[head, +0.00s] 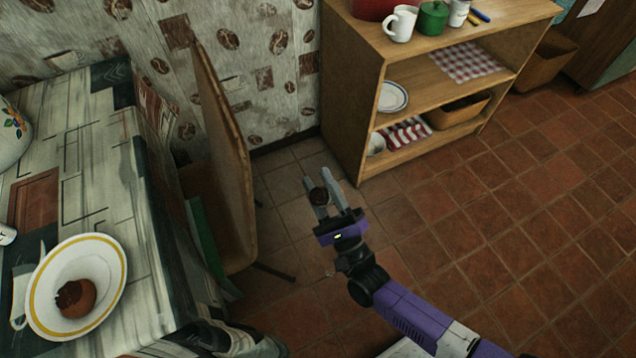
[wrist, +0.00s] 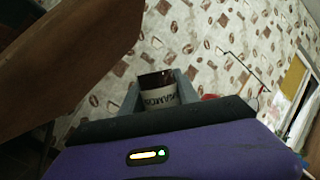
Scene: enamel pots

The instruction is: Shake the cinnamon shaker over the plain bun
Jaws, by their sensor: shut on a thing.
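My gripper (head: 317,178) is shut on a small shaker (head: 318,196) with a dark brown top, held in the air over the floor, well to the right of the table. In the wrist view the shaker (wrist: 157,92) sits between the fingers, with a pale band of dark lettering that is only partly readable. A brown bun (head: 80,301) with a dark patch on top lies in a white plate with a yellow ring (head: 112,260) at the lower left. I cannot tell whether this is the plain bun; no other bun shows.
The plate stands on a patterned table (head: 95,150). An upright wooden panel (head: 222,150) stands between the table and my gripper. A wooden shelf (head: 350,100) behind holds a white mug (head: 400,24), a green pot (head: 433,18) and baskets. The tiled floor (head: 480,220) at right is clear.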

